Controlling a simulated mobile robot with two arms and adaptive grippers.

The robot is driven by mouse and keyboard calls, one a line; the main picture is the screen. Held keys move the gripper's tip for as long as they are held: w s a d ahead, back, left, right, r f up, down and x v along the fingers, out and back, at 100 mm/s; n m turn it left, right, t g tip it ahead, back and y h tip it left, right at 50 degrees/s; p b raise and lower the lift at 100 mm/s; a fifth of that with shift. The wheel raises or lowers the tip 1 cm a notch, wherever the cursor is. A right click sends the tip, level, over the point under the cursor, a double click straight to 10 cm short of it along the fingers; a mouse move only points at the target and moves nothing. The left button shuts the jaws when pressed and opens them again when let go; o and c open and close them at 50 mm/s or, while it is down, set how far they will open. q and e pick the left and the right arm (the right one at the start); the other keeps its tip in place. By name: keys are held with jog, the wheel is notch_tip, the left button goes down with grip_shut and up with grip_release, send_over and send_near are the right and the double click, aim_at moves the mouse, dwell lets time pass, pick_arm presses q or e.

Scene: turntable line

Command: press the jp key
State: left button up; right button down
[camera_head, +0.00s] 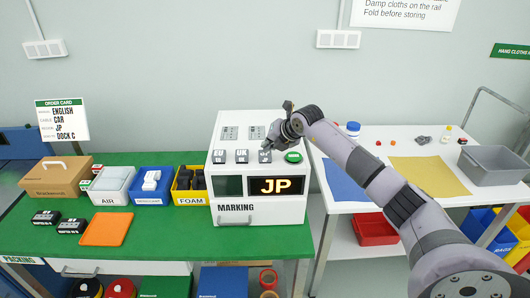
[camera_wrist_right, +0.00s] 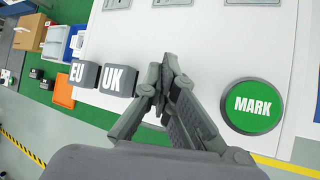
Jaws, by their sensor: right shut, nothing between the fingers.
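The white marking machine (camera_head: 229,208) stands on the green table, and its display (camera_head: 277,185) reads JP. Its dark keys sit in a row: the EU key (camera_head: 218,156), the UK key (camera_head: 241,156) and the JP key (camera_head: 265,157). The round green MARK button (camera_head: 293,157) is to their right. My right gripper (camera_head: 267,147) is shut and empty, fingertips at the JP key; I cannot tell whether they touch it. In the wrist view my right gripper (camera_wrist_right: 163,82) lies between the UK key (camera_wrist_right: 117,80) and the MARK button (camera_wrist_right: 252,106), hiding the JP key.
An order card (camera_head: 62,120) at the left lists ENGLISH, CAR, JP and DOCK C. A cardboard box (camera_head: 57,178), small bins and an orange mat (camera_head: 106,229) lie left of the machine. A white table (camera_head: 400,140) with a grey bin (camera_head: 493,166) is at the right.

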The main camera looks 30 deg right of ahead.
jog(key=shift+r+p, duration=0.35)
jog(key=shift+r, duration=0.4)
jog(key=shift+r+p, duration=1.55)
jog(key=shift+r, duration=1)
